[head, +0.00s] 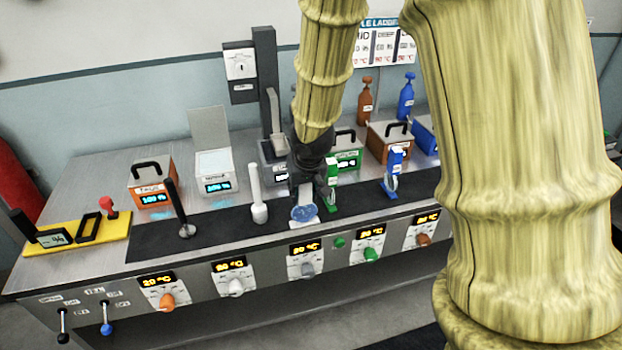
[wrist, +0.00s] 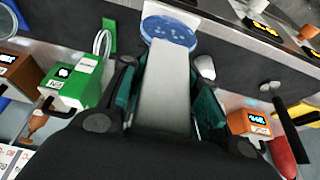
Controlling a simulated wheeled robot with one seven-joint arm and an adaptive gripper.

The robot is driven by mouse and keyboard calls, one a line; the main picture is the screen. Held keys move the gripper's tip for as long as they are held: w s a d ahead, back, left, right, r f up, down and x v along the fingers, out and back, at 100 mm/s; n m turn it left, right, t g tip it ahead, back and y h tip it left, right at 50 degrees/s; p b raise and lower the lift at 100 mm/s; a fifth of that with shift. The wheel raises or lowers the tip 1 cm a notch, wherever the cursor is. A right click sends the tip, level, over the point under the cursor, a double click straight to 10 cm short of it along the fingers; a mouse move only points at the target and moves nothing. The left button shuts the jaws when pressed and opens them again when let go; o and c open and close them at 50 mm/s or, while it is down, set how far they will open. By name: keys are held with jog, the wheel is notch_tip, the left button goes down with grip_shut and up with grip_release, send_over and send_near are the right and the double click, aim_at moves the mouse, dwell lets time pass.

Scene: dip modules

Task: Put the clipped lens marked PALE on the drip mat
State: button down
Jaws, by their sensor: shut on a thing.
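My gripper (head: 312,180) is shut on a pale grey clip (wrist: 168,88) that carries a round blue lens (wrist: 170,31). The lens also shows in the head view (head: 304,213), low over the front of the bench. I cannot read a PALE mark on it, nor tell whether it touches the surface below. A dark mat (head: 228,232) runs along the bench front under the lens. A yellow mat (head: 48,246) lies at the far left. No label shows which is the drip mat.
A green clip (head: 332,178) with a lens stands just right of my gripper, and a blue clip (head: 393,168) farther right. A white pestle-like tool (head: 258,200) and a dark-handled tool (head: 182,215) stand to the left. Boxes with handles, such as the orange one (head: 152,182), line the back.

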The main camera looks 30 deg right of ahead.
jog(key=w+d+f+p, duration=0.4)
jog(key=w+d, duration=0.2)
jog(key=w, duration=0.2)
jog(key=shift+w+d+f, duration=0.15)
jog(key=shift+w+f, duration=0.1)
jog(key=shift+w, duration=0.05)
dwell(0.3)
jog(key=shift+f, duration=0.2)
jog(key=c, duration=1.3)
grip_release()
jog(key=shift+c, duration=0.2)
jog(key=shift+r, duration=0.1)
jog(key=b+v, duration=0.1)
jog(key=v, duration=1.1)
jog(key=shift+s, duration=0.1)
